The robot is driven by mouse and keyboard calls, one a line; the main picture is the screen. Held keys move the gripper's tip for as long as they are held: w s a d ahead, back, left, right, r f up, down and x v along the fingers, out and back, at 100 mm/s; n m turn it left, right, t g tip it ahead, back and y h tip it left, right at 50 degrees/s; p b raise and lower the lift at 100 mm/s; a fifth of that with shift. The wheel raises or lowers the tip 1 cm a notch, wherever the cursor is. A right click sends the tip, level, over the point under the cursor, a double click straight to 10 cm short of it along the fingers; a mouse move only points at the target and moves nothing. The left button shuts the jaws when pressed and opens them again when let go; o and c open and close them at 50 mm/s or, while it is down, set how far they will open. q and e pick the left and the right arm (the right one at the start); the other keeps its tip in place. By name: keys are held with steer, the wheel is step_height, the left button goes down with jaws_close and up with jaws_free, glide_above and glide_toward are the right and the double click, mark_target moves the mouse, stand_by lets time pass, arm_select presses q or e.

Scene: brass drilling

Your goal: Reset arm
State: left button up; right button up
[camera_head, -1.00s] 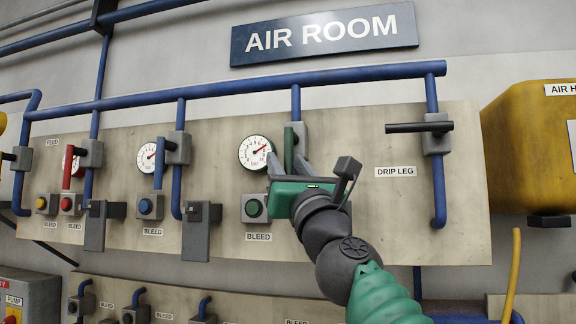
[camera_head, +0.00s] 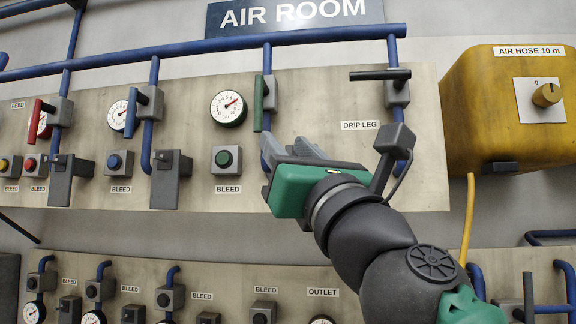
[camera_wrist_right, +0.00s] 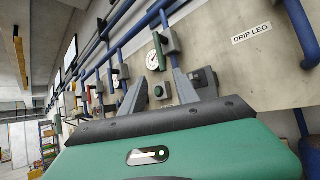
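My right gripper (camera_head: 290,150) is in front of the upper panel, to the right of the green bleed button (camera_head: 224,158) and below the green valve handle (camera_head: 259,103). In the right wrist view its two fingers (camera_wrist_right: 186,92) stand apart with a gap between them and nothing held. The green handle (camera_wrist_right: 153,60) and green button (camera_wrist_right: 159,91) show beyond the fingers and look apart from them. My left gripper is in neither view.
A round gauge (camera_head: 228,108) and a black drip leg handle (camera_head: 380,75) are on the panel (camera_head: 330,90). A yellow air hose box (camera_head: 500,120) hangs at the right. A lower panel (camera_head: 230,280) carries several valves. Blue pipes (camera_head: 200,50) run along the top.

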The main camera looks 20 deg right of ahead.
steer(key=shift+d, duration=0.1)
stand_by(0.3)
steer(key=w+f+n+g+y, duration=0.1)
steer(key=w+f+n+g, duration=0.1)
steer(key=w+f+n, duration=0.5)
steer(key=w+f+n+g, duration=0.1)
steer(key=w+f+g, duration=0.25)
steer(key=f, duration=0.75)
steer(key=w+f+n+g, duration=0.2)
steer(key=w+f+n, duration=0.15)
steer(key=f, duration=0.75)
steer(key=w+f+n+g, duration=0.2)
steer(key=f+n, duration=0.3)
steer(key=f, duration=0.7)
steer(key=s+f+n+g, duration=0.35)
steer(key=f+n, duration=0.25)
steer(key=f, duration=0.8)
steer(key=s+f+n+g, duration=0.4)
steer(key=s+f+n, duration=0.3)
steer(key=s+f, duration=0.3)
steer(key=s+f+n+g, duration=0.5)
steer(key=s+f, duration=0.6)
steer(key=f, duration=0.6)
steer(key=shift+s+f+n+h, duration=0.15)
steer(key=shift+s+n+h, duration=0.15)
steer(key=shift+n, duration=0.65)
steer(key=shift+w, duration=0.15)
